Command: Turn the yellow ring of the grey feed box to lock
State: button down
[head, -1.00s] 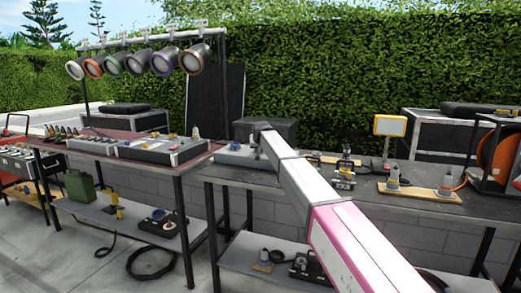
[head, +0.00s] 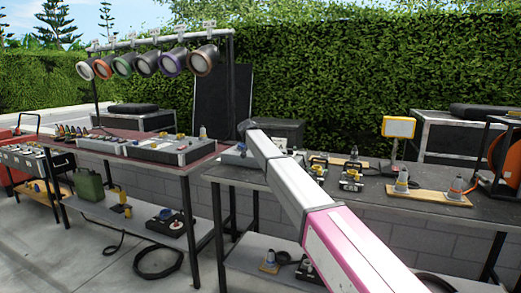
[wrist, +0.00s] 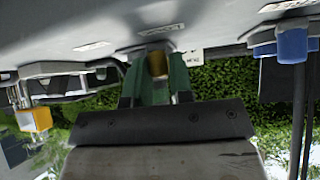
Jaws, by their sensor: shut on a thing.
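The grey feed box (head: 232,159) stands at the left end of the right-hand table in the head view, partly hidden behind my arm. In the wrist view its grey face (wrist: 60,25), with white labels, fills the top of the picture. The yellow ring (wrist: 157,62) shows there at the box's edge, between the green fingers of my gripper (wrist: 156,74). My gripper is shut on the yellow ring; the fingers hide its sides. How far the ring is turned cannot be told. My gripper is hidden in the head view.
A blue connector (wrist: 291,45) sits on the box beside my gripper. Metal-framed connector boxes (head: 350,176) and a lamp with a yellow frame (head: 398,128) stand on the same table. Left, another table (head: 95,145) holds more boxes under a rail of spotlights (head: 145,61).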

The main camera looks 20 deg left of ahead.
dwell(0.4)
jog(key=c, duration=1.1)
grip_release()
jog(key=shift+w, duration=0.1)
jog(key=shift+o, duration=0.2)
jog(key=v, duration=1)
jog(key=shift+s+r, duration=0.25)
jog(key=shift+s, duration=0.05)
jog(key=shift+a, duration=0.15)
